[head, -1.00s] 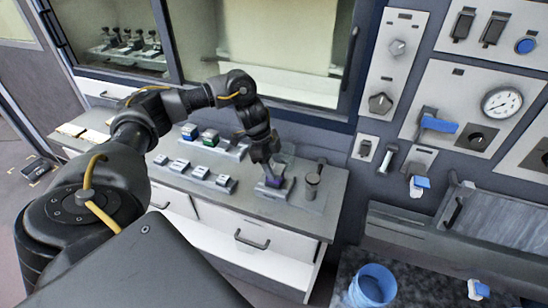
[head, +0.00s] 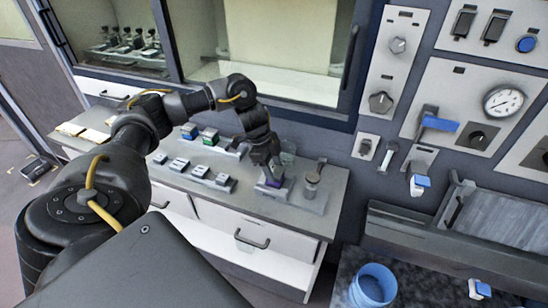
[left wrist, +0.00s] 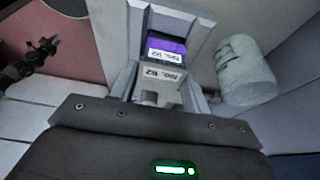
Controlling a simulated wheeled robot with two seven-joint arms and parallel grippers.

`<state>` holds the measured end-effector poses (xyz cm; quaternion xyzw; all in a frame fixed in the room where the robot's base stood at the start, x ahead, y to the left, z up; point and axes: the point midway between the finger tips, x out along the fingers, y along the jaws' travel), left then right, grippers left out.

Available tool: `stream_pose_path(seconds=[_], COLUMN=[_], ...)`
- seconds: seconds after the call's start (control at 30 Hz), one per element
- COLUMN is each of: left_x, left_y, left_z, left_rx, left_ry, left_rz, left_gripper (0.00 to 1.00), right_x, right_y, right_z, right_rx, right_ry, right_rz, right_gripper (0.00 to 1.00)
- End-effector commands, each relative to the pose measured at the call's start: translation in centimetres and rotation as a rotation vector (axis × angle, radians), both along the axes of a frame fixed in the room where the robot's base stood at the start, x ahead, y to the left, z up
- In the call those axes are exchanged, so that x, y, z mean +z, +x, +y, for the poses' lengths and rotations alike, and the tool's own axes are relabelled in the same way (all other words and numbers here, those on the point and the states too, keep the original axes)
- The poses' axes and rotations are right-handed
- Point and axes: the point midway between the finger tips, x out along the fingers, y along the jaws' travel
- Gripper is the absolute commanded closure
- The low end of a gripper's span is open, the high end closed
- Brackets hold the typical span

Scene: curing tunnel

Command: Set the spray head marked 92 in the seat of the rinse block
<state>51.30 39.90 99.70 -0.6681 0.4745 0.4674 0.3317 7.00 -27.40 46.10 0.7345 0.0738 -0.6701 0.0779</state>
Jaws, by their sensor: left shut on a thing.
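My left gripper (head: 268,170) points down over the right part of the counter, shut on the spray head (left wrist: 166,50), a small block with a purple band. In the left wrist view, it sits between my two grey fingers. A white label on it and a second label just below both seem to read No. 92, though they are small and blurred. In the head view, the purple part (head: 271,182) shows under my fingertips, right at a grey block (head: 272,192). I cannot tell whether this is the rinse block or whether the head is seated. My right gripper is not in view.
A grey cylinder (head: 311,184) stands close to the right of my left gripper. Several small labelled blocks (head: 200,171) sit in rows to its left. The counter's front edge is close, with drawers below. A blue bucket (head: 373,285) stands at the lower right.

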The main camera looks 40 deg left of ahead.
Motion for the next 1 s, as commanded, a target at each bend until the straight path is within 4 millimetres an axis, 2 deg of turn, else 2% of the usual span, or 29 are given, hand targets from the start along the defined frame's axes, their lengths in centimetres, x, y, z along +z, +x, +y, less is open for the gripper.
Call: stream_pose_path(seconds=[0.03,0.07,0.23,0.5,0.63,0.77,0.8,1.0], left_x=[-0.1,0.0,0.0,-0.1,0.7,2.8,3.9,7.4], left_y=[0.0,0.0,0.0,0.0,0.0,-0.2,-0.3,-0.7], left_z=[0.0,0.0,0.0,0.0,0.3,1.1,1.3,2.5], left_rx=[0.000,0.000,0.000,0.000,-0.001,0.002,0.001,0.001], left_ry=[-0.001,-0.001,-0.001,0.001,0.000,0.001,0.002,0.002], left_rz=[-0.001,-0.001,-0.001,0.001,-0.001,-0.005,-0.006,-0.005], left_gripper=[0.80,0.50,0.28,0.28,0.28,0.28,0.28,0.28], right_x=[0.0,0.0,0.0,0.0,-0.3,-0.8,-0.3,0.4], right_y=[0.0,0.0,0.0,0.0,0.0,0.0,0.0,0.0], right_z=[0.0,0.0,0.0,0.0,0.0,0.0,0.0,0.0], right_rx=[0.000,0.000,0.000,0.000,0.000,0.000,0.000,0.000], right_ry=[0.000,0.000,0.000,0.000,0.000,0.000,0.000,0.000], right_rz=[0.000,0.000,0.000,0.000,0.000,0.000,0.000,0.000], right_gripper=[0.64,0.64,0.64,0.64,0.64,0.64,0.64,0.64])
